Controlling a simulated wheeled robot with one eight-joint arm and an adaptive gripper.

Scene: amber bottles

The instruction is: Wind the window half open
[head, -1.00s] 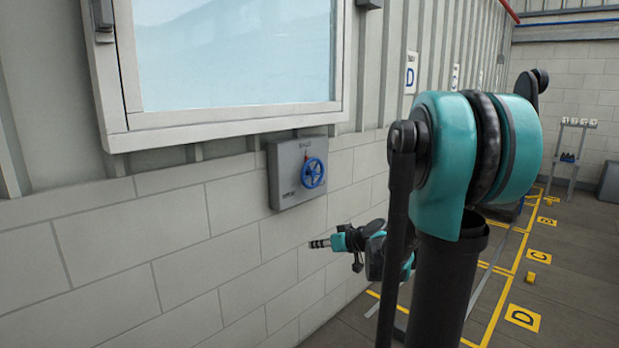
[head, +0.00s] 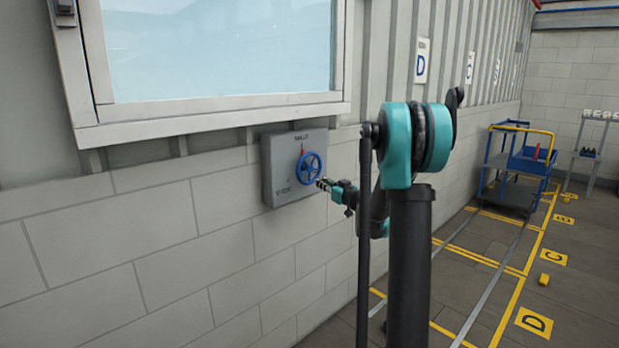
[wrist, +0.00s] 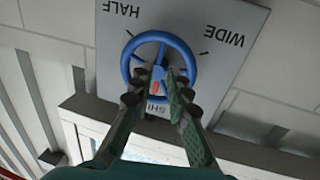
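The window (head: 215,45) has a pale blue pane in a light grey frame and looks closed. Below it a grey box (head: 277,175) on the wall carries a blue handwheel (head: 309,168). In the wrist view the handwheel (wrist: 130,66) appears upside down, with HALF at upper left, WIDE at right and SHUT at the bottom. A red pointer (wrist: 156,87) lies on the SHUT side. My gripper (head: 321,184) is just right of the wheel in the head view. In the wrist view my fingertips (wrist: 170,75) are apart, overlapping the wheel's SHUT-side rim; contact cannot be told.
The block wall runs along the left, with the window sill (head: 215,122) jutting out above the box. A blue cart (head: 510,170) and a grey stand (head: 592,150) stand farther back. Yellow floor lines and markers lie on the right, where the floor is mostly clear.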

